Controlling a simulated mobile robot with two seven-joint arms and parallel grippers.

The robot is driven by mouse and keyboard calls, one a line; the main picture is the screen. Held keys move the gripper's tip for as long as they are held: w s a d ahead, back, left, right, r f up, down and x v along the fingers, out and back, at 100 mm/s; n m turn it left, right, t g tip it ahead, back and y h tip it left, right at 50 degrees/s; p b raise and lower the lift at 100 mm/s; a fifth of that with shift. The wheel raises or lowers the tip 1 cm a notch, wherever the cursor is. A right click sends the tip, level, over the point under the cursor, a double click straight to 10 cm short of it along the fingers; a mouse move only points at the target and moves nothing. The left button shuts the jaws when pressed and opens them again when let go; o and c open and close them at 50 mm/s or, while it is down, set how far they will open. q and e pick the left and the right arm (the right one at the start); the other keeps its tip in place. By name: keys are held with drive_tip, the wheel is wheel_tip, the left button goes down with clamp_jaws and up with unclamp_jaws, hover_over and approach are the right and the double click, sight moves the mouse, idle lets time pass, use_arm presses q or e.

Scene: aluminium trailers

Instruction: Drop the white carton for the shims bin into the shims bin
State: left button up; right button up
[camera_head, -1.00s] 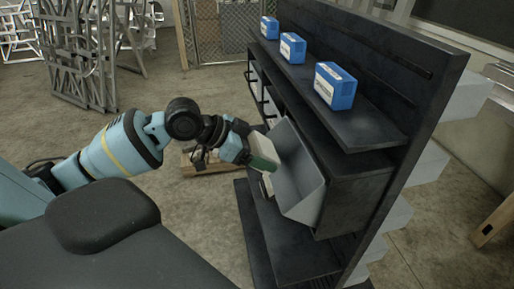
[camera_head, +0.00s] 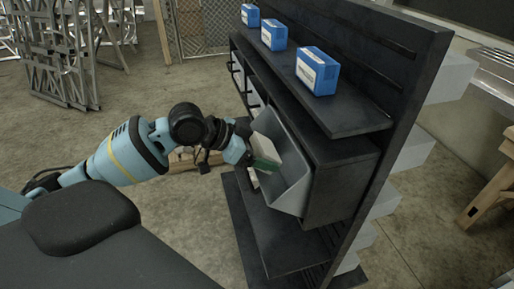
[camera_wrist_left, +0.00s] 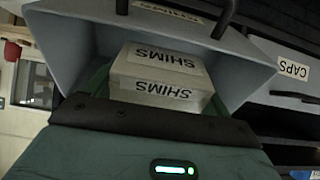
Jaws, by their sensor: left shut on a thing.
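The white carton (camera_wrist_left: 163,78), with SHIMS printed on two faces, is held by my left gripper (camera_head: 262,156). It also shows in the head view (camera_head: 269,128), partly behind the green gripper finger. The shims bin (camera_head: 292,192) is a grey, open, tilted bin on the front of the dark shelf. In the left wrist view the bin (camera_wrist_left: 85,42) surrounds the carton, and its label is upside down and partly cut off. The carton is at the bin's mouth; I cannot tell whether it touches the bin. My right gripper is out of view.
Several blue boxes (camera_head: 317,72) stand on the shelf's top ledge (camera_head: 350,118). The shelf's lower board (camera_head: 290,245) is empty. Open concrete floor (camera_head: 180,225) lies in front.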

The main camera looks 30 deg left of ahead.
use_arm(q)
drive_tip(key=shift+f+b+x, duration=0.25)
drive_tip(key=shift+b+x, duration=0.25)
drive_tip(key=shift+x, duration=2.75)
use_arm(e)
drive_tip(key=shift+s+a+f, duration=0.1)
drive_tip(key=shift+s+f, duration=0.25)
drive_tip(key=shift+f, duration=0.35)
use_arm(q)
drive_tip(key=shift+s+a, duration=0.1)
drive_tip(key=shift+s, duration=0.05)
drive_tip(key=o, duration=0.9)
drive_tip(key=shift+o, duration=0.2)
drive_tip(key=shift+v, duration=3.9)
drive_tip(key=shift+s+f, duration=0.1)
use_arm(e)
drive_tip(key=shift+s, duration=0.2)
